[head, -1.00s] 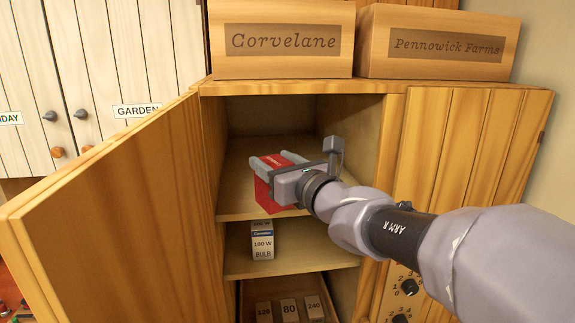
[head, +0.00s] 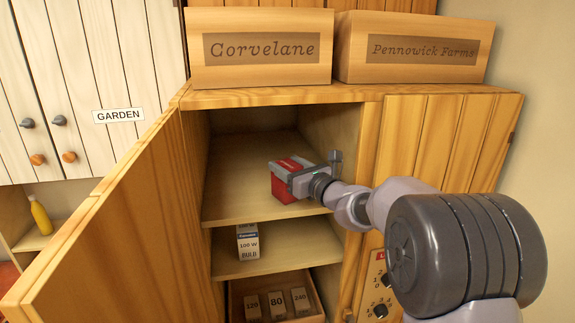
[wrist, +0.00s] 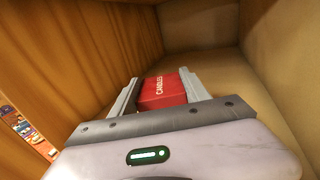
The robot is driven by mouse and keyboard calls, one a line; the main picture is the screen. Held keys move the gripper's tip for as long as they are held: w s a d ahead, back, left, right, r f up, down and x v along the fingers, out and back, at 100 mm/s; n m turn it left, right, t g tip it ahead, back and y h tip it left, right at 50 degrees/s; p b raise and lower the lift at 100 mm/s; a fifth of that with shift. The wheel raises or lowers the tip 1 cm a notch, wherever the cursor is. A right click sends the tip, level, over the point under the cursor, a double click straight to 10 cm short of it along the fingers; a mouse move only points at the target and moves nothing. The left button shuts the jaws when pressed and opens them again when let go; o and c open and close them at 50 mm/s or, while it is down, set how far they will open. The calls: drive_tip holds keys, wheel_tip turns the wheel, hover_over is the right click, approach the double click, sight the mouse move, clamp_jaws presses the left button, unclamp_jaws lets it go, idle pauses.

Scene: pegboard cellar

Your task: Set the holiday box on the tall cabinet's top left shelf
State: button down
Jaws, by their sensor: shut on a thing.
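A red box (head: 285,188) is between the fingers of my gripper (head: 285,166), which is shut on it. The wrist view shows the box (wrist: 161,90) marked "CANDLES"; no "holiday" wording can be read on it. The tall cabinet (head: 282,97) has its left door open. The box and my gripper are inside its top left compartment, over the top shelf (head: 235,205), right of the middle. I cannot tell whether the box touches the shelf. My gripper hides part of the box.
The open door (head: 110,225) stands out at the left. A "100 W" bulb box (head: 248,242) is on the shelf below, and a bin (head: 280,312) of small boxes is lower. Crates (head: 258,77) stand on the cabinet top. The top shelf is clear left of the box.

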drive_tip(key=shift+s+f, duration=0.1)
drive_tip(key=shift+f, duration=0.05)
drive_tip(key=c, duration=0.5)
unclamp_jaws()
